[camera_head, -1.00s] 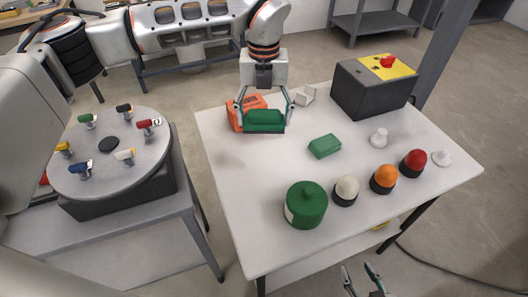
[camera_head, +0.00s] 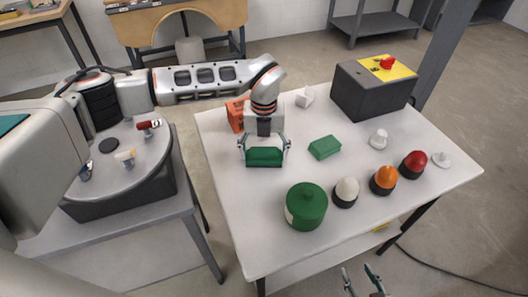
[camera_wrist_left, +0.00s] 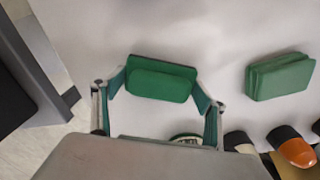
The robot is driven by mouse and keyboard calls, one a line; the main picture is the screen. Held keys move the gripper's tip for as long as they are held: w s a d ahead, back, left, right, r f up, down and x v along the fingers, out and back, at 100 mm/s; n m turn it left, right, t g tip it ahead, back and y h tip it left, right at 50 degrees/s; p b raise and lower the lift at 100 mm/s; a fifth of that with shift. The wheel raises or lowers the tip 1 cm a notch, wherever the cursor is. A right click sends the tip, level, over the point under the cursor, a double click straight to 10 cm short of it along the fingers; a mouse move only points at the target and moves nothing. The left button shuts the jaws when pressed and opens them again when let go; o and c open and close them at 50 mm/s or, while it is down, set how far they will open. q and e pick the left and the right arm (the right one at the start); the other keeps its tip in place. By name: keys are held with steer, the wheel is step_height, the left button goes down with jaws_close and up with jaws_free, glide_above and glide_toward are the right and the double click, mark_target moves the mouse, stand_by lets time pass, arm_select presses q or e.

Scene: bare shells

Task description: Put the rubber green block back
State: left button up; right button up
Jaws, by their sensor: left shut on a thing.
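My left gripper (camera_head: 265,146) is shut on a dark green block (camera_head: 264,158), held level between its fingertips over the left part of the white table (camera_head: 240,215). The held block also shows in the left wrist view (camera_wrist_left: 160,80); its exact height above the table is hard to tell. A second, similar green block (camera_head: 324,147) lies on the table to its right, apart from it, and shows in the left wrist view (camera_wrist_left: 280,77). My right gripper (camera_head: 362,281) is at the bottom edge of the head view, its fingers apart and empty.
A green lidded jar (camera_head: 306,207) and white, orange (camera_head: 384,180) and red domes stand along the front. An orange object (camera_head: 236,115) is behind my left gripper. A dark box with a red button (camera_head: 372,88) stands at the back right. A round turntable (camera_head: 120,160) is at left.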

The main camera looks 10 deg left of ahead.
mark_target(264, 150)
arm_select(q)
steer(key=shift+r, duration=0.1)
steer(key=o, duration=1.1)
steer(key=shift+c, duration=0.2)
step_height(264, 150, up, 12)
